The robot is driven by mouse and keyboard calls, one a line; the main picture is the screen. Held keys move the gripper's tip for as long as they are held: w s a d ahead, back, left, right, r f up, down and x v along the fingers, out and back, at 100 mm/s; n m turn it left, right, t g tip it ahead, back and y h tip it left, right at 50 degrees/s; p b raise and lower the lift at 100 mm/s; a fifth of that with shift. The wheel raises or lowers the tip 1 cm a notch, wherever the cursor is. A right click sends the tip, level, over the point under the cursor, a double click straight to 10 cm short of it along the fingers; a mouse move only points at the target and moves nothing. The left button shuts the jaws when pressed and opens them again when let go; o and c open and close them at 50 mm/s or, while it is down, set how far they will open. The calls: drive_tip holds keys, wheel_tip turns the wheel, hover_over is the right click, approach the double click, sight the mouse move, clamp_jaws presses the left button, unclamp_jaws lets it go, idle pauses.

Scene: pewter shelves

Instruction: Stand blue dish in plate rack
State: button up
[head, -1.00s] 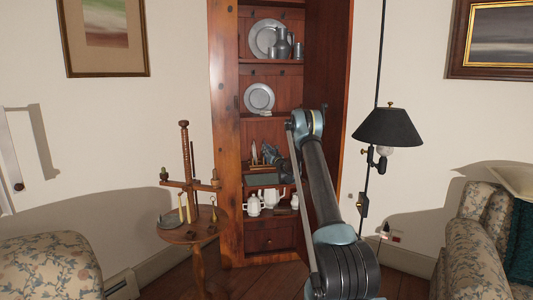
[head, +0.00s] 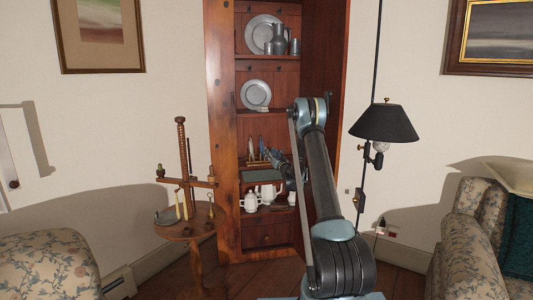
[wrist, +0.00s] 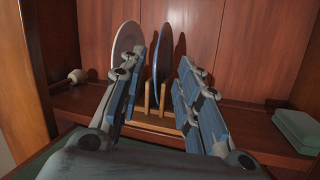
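The blue dish (wrist: 163,62) stands on edge in the wooden plate rack (wrist: 154,118) in the wrist view. A pale plate (wrist: 124,48) stands on edge just left of it. My gripper (wrist: 164,72) is open, with one finger on each side of the blue dish and a visible gap to both. In the head view my gripper (head: 274,158) is at the cabinet's middle shelf, at the right of the rack. The dish and rack are small there and partly covered by the gripper.
A green box (wrist: 297,130) lies on the shelf at the right. A wooden cabinet side wall (wrist: 25,70) bounds the left. White pots (head: 250,202) stand on the shelf below. A small round table (head: 185,229) is left of the cabinet, and a lamp (head: 385,124) is to the right.

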drive_tip(key=shift+v, duration=1.25)
drive_tip(key=shift+r, duration=0.1)
drive_tip(key=s+a+r+n+g+y, duration=0.3)
drive_tip(key=s+a+r+n+g, duration=0.15)
drive_tip(key=s+r+n, duration=0.75)
drive_tip(key=s+a+r+n+g+h, duration=0.15)
drive_tip(key=s+n, duration=0.25)
drive_tip(key=s, duration=0.6)
drive_tip(key=s+a+r+n+g, duration=0.1)
drive_tip(key=s+r+n+g, duration=0.2)
drive_tip(key=s, duration=0.7)
drive_tip(key=s+d+f+n+g+h, duration=0.2)
drive_tip(key=s+d+f, duration=0.4)
drive_tip(key=s, duration=0.8)
drive_tip(key=s+d+f+n+g+h, duration=0.3)
drive_tip(key=s+d+f+n+h, duration=0.2)
drive_tip(key=s, duration=1)
drive_tip(key=s+d+f+n+g+h, duration=0.2)
drive_tip(key=s+d+f+n, duration=0.5)
drive_tip(key=s, duration=0.8)
wheel_tip(320, 180, down, 2)
drive_tip(key=shift+f+h, duration=0.15)
drive_tip(key=shift+h, duration=0.5)
